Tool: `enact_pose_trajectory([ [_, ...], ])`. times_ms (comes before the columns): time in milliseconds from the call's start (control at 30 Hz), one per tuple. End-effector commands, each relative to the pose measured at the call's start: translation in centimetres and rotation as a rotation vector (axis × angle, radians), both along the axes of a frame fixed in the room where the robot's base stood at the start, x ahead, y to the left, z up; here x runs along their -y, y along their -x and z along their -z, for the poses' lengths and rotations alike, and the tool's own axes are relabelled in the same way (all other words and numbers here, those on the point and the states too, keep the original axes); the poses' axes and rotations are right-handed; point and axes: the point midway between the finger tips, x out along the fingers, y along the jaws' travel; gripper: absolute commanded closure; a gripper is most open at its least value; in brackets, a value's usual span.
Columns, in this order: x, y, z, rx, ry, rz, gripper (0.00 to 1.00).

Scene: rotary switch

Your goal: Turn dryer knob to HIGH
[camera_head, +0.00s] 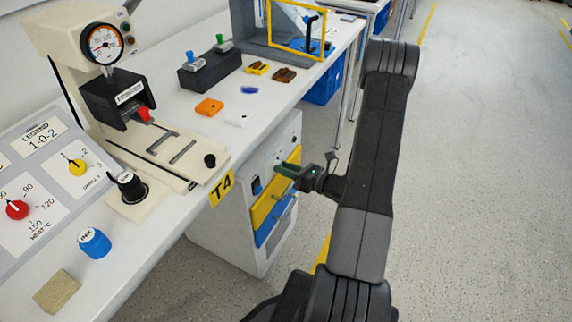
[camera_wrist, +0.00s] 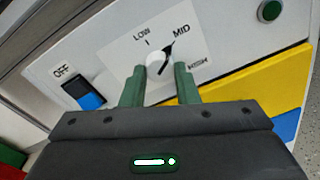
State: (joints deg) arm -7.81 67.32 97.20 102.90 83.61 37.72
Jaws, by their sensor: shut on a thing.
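The dryer knob (camera_wrist: 157,63) is white with a dark pointer, in the middle of a white dial plate (camera_wrist: 190,47) marked LOW, MID and a third, blurred label at the right that looks like HIGH. The pointer leans up and right, towards MID. My gripper (camera_wrist: 159,75) has its two green fingers on either side of the knob, shut on it. In the head view, my gripper (camera_head: 287,171) reaches the front of the white dryer cabinet (camera_head: 230,237) from the right and hides the knob there.
An OFF rocker switch (camera_wrist: 84,93) is left of the dial, and a green round button (camera_wrist: 270,11) is at the upper right. Yellow (camera_head: 266,207) and blue (camera_head: 270,230) panels are below. The table (camera_head: 185,207) overhangs at the left. Open floor lies right.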

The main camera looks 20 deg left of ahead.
Motion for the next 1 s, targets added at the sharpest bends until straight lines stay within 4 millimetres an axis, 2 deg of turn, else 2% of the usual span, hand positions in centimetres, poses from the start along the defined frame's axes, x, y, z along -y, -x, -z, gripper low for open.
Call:
enact_pose_trajectory([
  [1000,0.03,-0.08,-0.24,-0.922,-0.071,0.001,0.95],
])
